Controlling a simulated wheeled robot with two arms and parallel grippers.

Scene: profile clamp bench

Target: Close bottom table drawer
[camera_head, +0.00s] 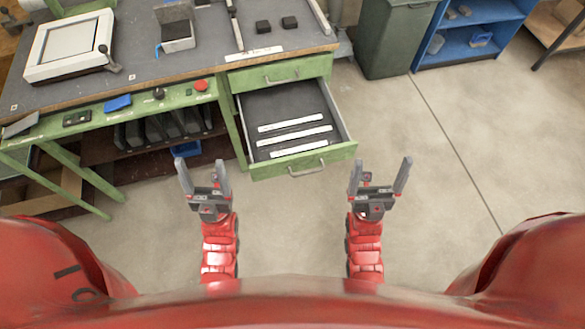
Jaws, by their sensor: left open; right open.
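The bottom table drawer (339,153) is green and pulled well out from the bench, with a metal handle (307,168) on its front. Inside it lie white strips (290,122) on a dark floor. The top drawer (280,72) above it looks shut. My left gripper (203,176) is open and empty, left of and in front of the drawer, apart from it. My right gripper (380,176) is open and empty, to the right of the drawer's front corner, and also apart from it.
The workbench (130,72) carries a white-framed device (68,47), an open box (177,36) and small black blocks (289,22). A green bin (393,38) and a blue shelf (470,38) stand at the back right. The floor (440,140) at right is clear.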

